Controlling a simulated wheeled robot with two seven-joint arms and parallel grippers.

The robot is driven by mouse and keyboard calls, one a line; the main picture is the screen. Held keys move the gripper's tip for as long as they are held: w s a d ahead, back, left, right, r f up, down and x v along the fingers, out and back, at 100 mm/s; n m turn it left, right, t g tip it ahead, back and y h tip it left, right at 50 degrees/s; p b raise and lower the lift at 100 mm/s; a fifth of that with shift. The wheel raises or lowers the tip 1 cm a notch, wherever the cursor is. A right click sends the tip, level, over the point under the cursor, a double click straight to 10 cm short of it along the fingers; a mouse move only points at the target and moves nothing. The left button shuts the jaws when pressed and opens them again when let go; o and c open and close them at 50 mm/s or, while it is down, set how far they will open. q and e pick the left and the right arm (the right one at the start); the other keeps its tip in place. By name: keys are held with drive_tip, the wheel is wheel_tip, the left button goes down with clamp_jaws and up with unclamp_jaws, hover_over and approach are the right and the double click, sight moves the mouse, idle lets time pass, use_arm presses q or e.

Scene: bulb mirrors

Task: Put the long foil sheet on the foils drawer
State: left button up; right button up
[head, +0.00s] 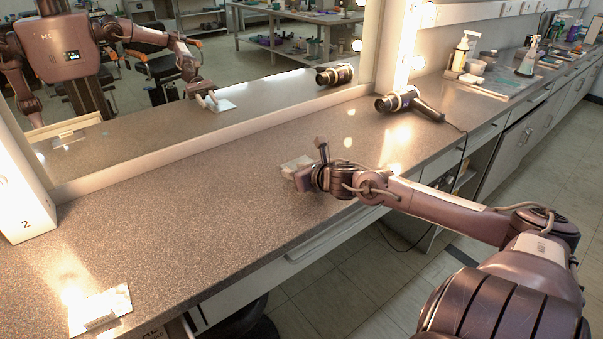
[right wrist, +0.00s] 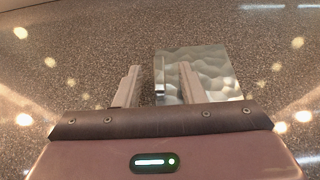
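A foil sheet (head: 296,164) lies flat on the counter beside my right gripper, partly hidden by it. In the right wrist view the sheet (right wrist: 212,65) is silvery and rippled, with a small upright clip or tab (right wrist: 159,75) at its left edge. My right gripper (head: 311,167) is open above the counter; in its wrist view the fingers (right wrist: 159,68) stand on either side of the tab, with a gap. A second pale sheet (head: 115,303) with a small block lies at the lower left. I cannot tell which sheet is longer. My left gripper is not in view.
A hair dryer (head: 408,102) lies behind my right arm, its cord hanging over the edge. A tray (head: 487,80) with bottles stands farther right. The mirror (head: 215,70) runs along the back. The middle left counter (head: 190,220) is clear. A drawer front (head: 330,236) lies under the edge.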

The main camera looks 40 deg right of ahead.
drive_tip(key=shift+w+f, duration=0.1)
drive_tip(key=shift+w, duration=0.15)
drive_tip(key=shift+c, duration=0.3)
clamp_jaws()
